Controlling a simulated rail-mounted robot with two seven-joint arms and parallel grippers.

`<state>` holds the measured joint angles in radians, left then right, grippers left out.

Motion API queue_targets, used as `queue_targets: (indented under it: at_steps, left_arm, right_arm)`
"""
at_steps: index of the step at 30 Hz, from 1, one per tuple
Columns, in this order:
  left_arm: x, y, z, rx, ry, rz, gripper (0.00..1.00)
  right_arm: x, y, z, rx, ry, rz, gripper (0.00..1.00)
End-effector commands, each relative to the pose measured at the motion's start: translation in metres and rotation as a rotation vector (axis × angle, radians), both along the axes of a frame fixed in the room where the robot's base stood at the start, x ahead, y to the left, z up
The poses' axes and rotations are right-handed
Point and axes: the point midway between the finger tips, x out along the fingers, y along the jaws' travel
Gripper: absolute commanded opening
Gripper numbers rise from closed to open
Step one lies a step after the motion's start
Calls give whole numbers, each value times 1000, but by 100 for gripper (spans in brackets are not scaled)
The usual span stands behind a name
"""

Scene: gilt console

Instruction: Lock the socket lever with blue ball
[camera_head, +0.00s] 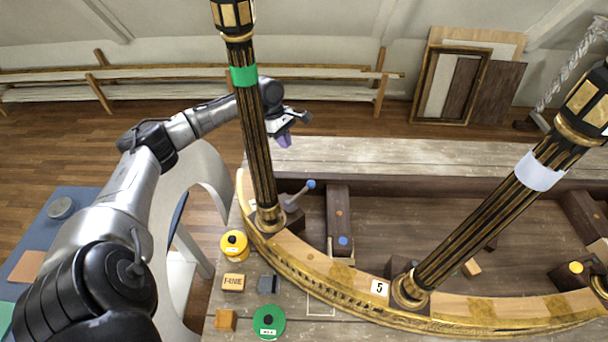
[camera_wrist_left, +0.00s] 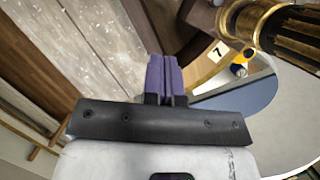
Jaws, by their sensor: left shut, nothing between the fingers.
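The socket lever with the blue ball (camera_head: 311,185) is in the head view, at the foot of the green-banded column (camera_head: 261,150). Its grey rod slants up and right from the dark socket block (camera_head: 291,214), with the ball at the raised end. My left gripper (camera_head: 285,142) is above and behind the ball in the picture, apart from it. Its purple fingers are pressed together and empty, also in the left wrist view (camera_wrist_left: 163,75). I cannot make out the lever in the wrist view. My right gripper is not in view.
The gilt curved rail (camera_head: 330,280) runs along the front. A white-banded column (camera_head: 490,220) leans at the right. A yellow round container (camera_head: 234,245), a green disc (camera_head: 268,321) and small blocks lie on the near boards. The wrist view shows a "7" label (camera_wrist_left: 218,50) beside a gilt column foot.

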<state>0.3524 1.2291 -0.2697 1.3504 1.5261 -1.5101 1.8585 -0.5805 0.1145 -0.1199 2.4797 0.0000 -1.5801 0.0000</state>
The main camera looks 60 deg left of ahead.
Motion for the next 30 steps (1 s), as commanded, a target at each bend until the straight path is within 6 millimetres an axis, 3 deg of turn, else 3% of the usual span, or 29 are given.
queue_targets:
  at_steps: [13, 27, 30]
  left_arm:
    - [1, -3, -9, 0, 0, -2, 0]
    - [11, -25, -87, -1, 1, -2, 0]
    - [14, -33, -96, 0, 0, -5, 0]
  right_arm:
    - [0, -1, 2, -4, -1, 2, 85]
    - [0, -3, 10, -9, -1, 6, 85]
    - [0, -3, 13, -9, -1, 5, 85]
